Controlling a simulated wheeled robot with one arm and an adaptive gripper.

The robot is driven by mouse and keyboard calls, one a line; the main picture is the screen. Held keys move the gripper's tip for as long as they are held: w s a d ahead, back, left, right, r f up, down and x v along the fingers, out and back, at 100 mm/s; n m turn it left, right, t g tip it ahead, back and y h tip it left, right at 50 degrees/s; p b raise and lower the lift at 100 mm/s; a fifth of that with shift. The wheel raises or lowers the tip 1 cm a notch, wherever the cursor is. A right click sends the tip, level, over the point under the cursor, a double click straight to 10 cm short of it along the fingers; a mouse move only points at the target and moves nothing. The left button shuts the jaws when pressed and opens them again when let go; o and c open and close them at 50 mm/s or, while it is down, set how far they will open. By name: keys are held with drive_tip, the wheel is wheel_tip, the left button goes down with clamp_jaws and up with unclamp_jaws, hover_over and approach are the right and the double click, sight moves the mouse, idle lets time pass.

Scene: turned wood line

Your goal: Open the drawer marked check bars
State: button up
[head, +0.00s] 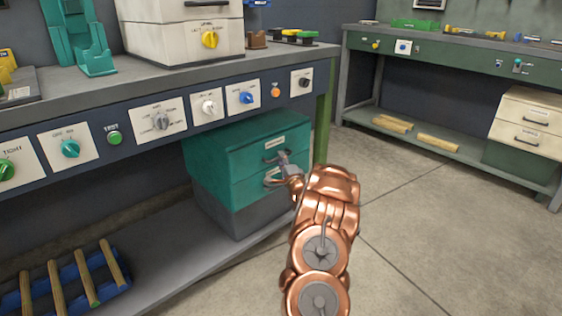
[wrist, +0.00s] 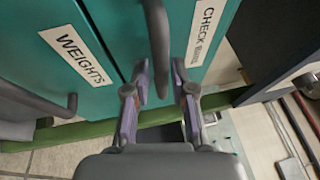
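A teal drawer unit (head: 225,160) stands on the lower shelf of the left bench. Its upper drawer bears a white label, which reads CHECK BARS (wrist: 203,30) in the wrist view. The lower drawer carries the WEIGHTS label (wrist: 75,55). Both drawers look shut. My gripper (head: 283,160) is at the upper drawer's front. In the wrist view my gripper (wrist: 162,88) is open, with the grey check bars handle (wrist: 157,40) reaching between its two fingertips. I cannot tell whether either finger touches it. The weights handle (wrist: 50,108) is left of the fingers.
The bench's green leg (head: 323,125) stands close to the right of the drawers. A control panel (head: 160,120) with knobs runs above them. A blue rack of wooden bars (head: 73,280) lies on the shelf at lower left. The floor (head: 420,220) on the right is clear.

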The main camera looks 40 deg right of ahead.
drive_tip(key=shift+w+d+r, duration=0.2)
drive_tip(key=shift+w, duration=0.3)
clamp_jaws()
idle(0.3)
